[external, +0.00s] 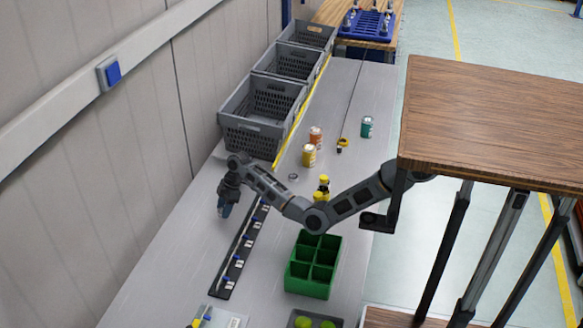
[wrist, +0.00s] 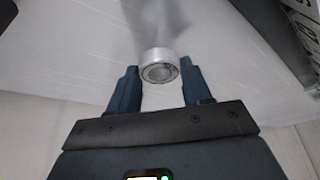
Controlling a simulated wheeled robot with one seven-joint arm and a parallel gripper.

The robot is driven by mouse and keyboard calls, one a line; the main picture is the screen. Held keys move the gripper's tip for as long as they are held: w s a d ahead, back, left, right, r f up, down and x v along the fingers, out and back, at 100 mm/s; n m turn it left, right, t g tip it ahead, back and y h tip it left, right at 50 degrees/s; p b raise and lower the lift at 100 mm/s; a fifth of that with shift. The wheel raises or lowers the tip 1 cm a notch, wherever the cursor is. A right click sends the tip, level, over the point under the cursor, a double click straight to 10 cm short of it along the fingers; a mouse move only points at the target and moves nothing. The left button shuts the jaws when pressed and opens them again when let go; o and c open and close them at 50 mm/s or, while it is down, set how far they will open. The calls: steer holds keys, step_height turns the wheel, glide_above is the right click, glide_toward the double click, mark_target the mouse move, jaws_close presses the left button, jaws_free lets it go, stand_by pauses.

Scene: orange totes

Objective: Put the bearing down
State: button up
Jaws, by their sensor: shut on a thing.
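The bearing (wrist: 160,66) is a short silver ring with a darker centre, held between the fingertips of my gripper (wrist: 160,80) in the wrist view. My gripper (external: 224,209) is shut on it. In the external view my gripper points down over the left side of the grey table (external: 175,240), left of the black rail. The bearing cannot be made out there. The height of the bearing above the table is hard to tell.
A black rail (external: 238,255) with several small parts lies right of my gripper. Grey crates (external: 262,105) stand behind it along the wall. A green divided box (external: 313,265), jars (external: 309,155) and a small ring (external: 293,177) are farther right.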

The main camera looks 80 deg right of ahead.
step_height(320, 180, up, 7)
steer(key=shift+r+b, duration=0.1)
steer(key=shift+b, duration=0.25)
steer(key=shift+r, duration=0.35)
steer(key=shift+a, duration=0.2)
steer(key=a+m+b, duration=0.2)
steer(key=a+b, duration=0.1)
steer(key=a, duration=1.2)
steer(key=m+h, duration=0.1)
glide_above(178, 299)
steer(key=s+d, duration=0.1)
steer(key=shift+t, duration=0.3)
step_height(178, 299, down, 6)
steer(key=shift+s+r+b, duration=0.1)
steer(key=shift+r+b, duration=0.15)
steer(key=shift+b, duration=0.1)
steer(key=shift+a+f, duration=0.15)
steer(key=shift+f, duration=1.95)
steer(key=shift+f, duration=0.2)
